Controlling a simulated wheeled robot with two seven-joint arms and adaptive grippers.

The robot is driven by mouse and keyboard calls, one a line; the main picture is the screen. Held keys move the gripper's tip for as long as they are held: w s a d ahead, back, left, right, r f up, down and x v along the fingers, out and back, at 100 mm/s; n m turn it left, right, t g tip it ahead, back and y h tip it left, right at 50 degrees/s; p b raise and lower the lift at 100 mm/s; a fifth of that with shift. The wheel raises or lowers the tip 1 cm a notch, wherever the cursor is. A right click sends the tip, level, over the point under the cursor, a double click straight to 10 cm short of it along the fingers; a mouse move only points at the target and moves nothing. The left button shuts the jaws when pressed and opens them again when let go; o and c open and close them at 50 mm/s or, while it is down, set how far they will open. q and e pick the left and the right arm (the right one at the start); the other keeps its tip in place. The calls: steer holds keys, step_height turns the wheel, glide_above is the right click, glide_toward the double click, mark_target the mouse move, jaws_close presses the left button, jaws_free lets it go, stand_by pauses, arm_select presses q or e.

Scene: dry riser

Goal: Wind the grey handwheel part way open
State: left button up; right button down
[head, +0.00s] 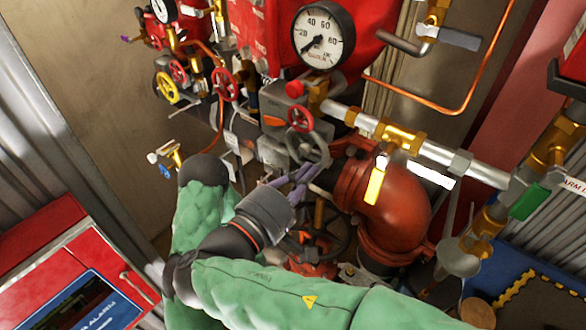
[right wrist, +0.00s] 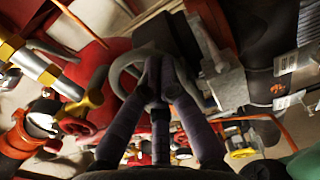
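The grey handwheel (head: 322,149) is a round rim on the valve body in the middle of the head view, below a small red handwheel. Its curved rim also shows in the right wrist view (right wrist: 116,72). My right gripper (head: 306,174) has its purple fingers at the wheel's lower side. In the right wrist view its fingertips (right wrist: 156,72) come together over the rim and look shut on it. The fingers hide part of the rim and the hub. My left gripper cannot be made out.
A red elbow pipe (head: 398,205) stands close right of my right gripper. A pressure gauge (head: 322,36) and red handwheel (head: 300,118) are above. A yellow handwheel (head: 166,88) is at upper left. A red alarm cabinet (head: 50,235) stands lower left. Floor between cabinet and valves looks clear.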

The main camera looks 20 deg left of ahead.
mark_target(320, 144)
steer(key=shift+s+d+r+p, duration=0.1)
steer(key=shift+d+r+p, duration=0.35)
steer(key=shift+r, duration=0.15)
steer(key=shift+s+d+r+p, duration=0.1)
steer(key=shift+d+r+p, duration=0.25)
steer(key=shift+r, duration=0.8)
steer(key=shift+r+p, duration=0.35)
steer(key=shift+r, duration=0.35)
steer(key=shift+w+a+r+p, duration=0.1)
steer(key=shift+a+r+p, duration=0.2)
steer(key=shift+r, duration=0.25)
steer(key=shift+s+a+f+b, duration=0.3)
steer(key=shift+s+a, duration=0.1)
steer(key=v, duration=0.2)
steer(key=shift+s+a, duration=0.1)
steer(key=shift+s, duration=0.25)
steer(key=shift+w, duration=0.1)
